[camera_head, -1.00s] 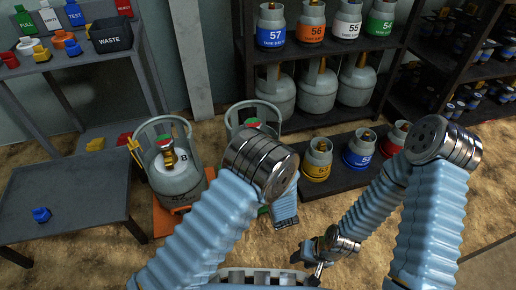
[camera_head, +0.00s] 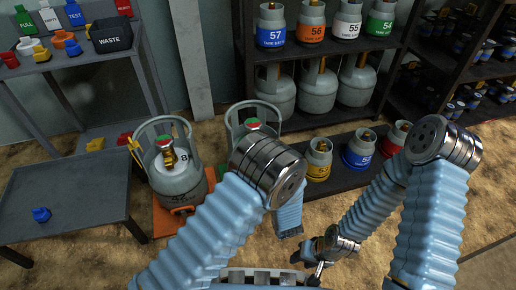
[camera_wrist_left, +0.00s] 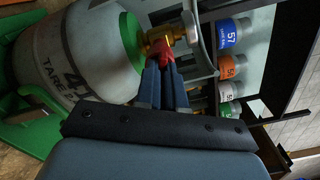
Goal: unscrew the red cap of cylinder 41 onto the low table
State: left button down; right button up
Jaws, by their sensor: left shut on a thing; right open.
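Cylinder 41 (camera_wrist_left: 75,50) is pale grey with a green band and a brass valve (camera_wrist_left: 158,38) in the left wrist view. My left gripper (camera_wrist_left: 162,62) is shut on the red cap (camera_wrist_left: 164,48) at the valve. In the head view, cylinder 41 (camera_head: 274,112) is mostly hidden behind my left arm, and so is my left gripper. The low table (camera_head: 95,195) stands at the left with a blue cap (camera_head: 41,214) on it. My right gripper (camera_head: 319,264) is open at the bottom middle, away from the cylinder.
Another grey cylinder (camera_head: 180,185) stands on an orange scale (camera_head: 163,222) between the low table and my left arm. A higher table with a waste bin (camera_head: 110,36) is behind. Shelves of cylinders stand at the back. The low table's middle is clear.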

pick_arm(q)
jog(key=v, duration=0.6)
dwell(0.6)
